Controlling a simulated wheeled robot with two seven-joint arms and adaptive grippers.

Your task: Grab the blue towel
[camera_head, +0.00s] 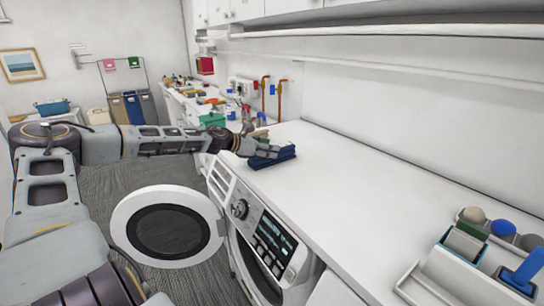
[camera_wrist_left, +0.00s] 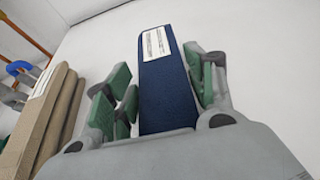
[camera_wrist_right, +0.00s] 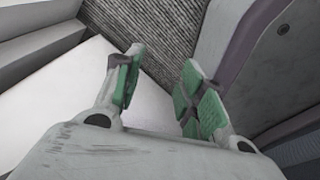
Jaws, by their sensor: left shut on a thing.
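The blue towel (camera_head: 272,158) is folded and lies on the white counter above the washing machine, near its far end. In the left wrist view the towel (camera_wrist_left: 165,85) stands between the green-padded fingers, with a white label on its top part. My left gripper (camera_head: 250,148) is at the towel, and in its wrist view the gripper (camera_wrist_left: 160,90) is shut on it.
A washing machine (camera_head: 262,240) with its round door (camera_head: 125,222) swung open stands below the counter (camera_head: 330,190). Brown folded items (camera_wrist_left: 50,110) lie left of the towel. A grey organiser (camera_head: 450,272) with brushes sits at the near right. The counter's middle is clear.

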